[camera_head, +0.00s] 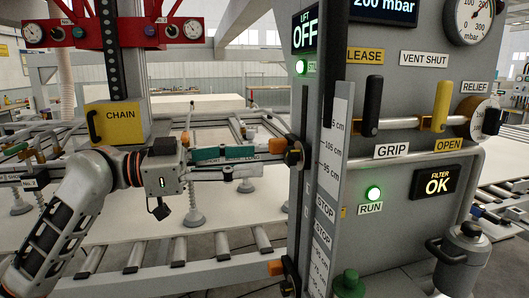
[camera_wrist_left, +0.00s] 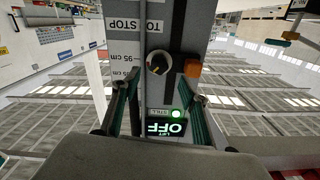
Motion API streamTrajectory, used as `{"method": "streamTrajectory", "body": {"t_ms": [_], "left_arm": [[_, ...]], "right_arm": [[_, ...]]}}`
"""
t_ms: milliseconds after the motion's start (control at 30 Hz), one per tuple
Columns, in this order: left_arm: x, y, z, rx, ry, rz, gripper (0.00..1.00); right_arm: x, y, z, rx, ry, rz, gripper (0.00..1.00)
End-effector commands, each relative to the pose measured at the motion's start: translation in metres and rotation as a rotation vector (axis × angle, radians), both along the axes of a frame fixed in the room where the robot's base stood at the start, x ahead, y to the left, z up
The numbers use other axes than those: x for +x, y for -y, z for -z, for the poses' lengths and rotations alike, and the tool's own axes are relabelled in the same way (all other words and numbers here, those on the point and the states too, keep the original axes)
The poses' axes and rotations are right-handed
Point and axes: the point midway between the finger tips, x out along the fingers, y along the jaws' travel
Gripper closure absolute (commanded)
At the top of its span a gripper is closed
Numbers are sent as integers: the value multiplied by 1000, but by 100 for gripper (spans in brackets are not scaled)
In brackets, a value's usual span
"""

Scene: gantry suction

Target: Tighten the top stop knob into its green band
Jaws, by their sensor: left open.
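The top stop knob (camera_head: 294,154) is a dark round knob on the left edge of the grey post, beside an orange block (camera_head: 277,157). My left gripper (camera_head: 262,163) comes in from the left and points at the knob. It is open; in the left wrist view its fingers reach toward either side of the knob, with nothing held. Contact cannot be told. My right gripper is out of view.
A second orange stop block (camera_head: 276,267) sits lower on the post, with a green knob (camera_head: 349,284) to its right. A grey control panel (camera_head: 410,230) with black and yellow handles stands right. A yellow CHAIN box (camera_head: 115,122) hangs above my left arm. Roller conveyors lie behind.

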Motion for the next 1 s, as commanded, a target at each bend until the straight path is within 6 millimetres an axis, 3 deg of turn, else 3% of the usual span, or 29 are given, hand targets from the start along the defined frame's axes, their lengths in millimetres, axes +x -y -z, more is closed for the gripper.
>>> {"method": "streamTrajectory", "body": {"t_ms": [400,800,833,967,1000], "left_arm": [[18,56,-1,-2,1,2,56],[21,64,0,0,-1,-1,56],[21,64,0,0,0,-1,59],[21,64,0,0,-1,-1,92],[21,64,0,0,-1,-1,94]], "right_arm": [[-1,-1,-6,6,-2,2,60],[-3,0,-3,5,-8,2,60],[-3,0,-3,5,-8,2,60],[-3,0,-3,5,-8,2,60],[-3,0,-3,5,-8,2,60]]}}
